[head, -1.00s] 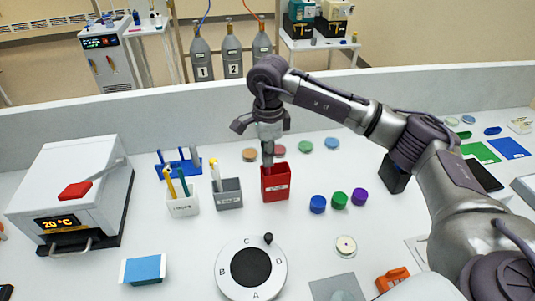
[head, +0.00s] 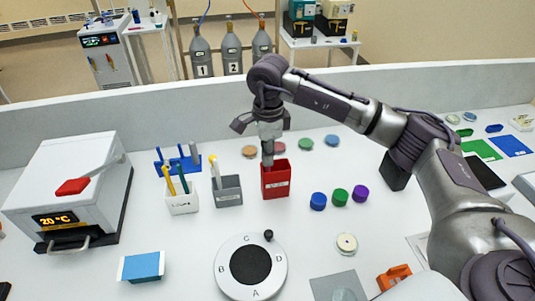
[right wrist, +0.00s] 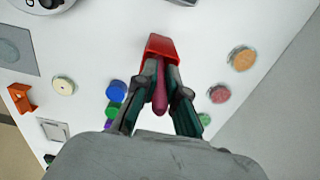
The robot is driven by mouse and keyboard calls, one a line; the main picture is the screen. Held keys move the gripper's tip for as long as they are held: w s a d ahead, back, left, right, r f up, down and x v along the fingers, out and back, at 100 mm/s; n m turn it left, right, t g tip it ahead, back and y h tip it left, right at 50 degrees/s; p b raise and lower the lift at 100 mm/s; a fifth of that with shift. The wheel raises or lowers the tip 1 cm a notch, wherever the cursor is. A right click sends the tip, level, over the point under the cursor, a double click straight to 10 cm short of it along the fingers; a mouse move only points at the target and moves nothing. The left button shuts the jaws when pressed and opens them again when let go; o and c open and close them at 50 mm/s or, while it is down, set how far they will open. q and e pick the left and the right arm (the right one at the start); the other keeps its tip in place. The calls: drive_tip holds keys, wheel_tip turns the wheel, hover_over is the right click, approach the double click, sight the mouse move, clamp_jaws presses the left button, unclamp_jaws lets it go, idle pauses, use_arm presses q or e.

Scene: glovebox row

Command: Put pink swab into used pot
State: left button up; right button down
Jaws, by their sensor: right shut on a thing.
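A red pot (head: 276,183) stands upright on the white bench in the head view; its label is too small to read. My right gripper (head: 268,158) points down at the pot's mouth from above. In the right wrist view the gripper (right wrist: 161,68) is shut on the pink swab (right wrist: 160,98), which lies along between the fingers towards the red pot (right wrist: 162,46). The swab's far end is hidden by the fingers and pot, so I cannot tell how deep it sits. My left gripper is not in view.
A grey pot (head: 228,192) with a pale swab stands just left of the red one, then a white pot (head: 182,204) holding swabs. Blue, green and purple caps (head: 340,197) lie to the right. A lettered dial (head: 222,274) is in front. A low wall runs behind.

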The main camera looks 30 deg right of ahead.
drive_tip(key=c, duration=1.2)
unclamp_jaws()
drive_tip(key=shift+r, duration=0.15)
drive_tip(key=shift+r+p, duration=2.45)
drive_tip(key=shift+r, duration=1.95)
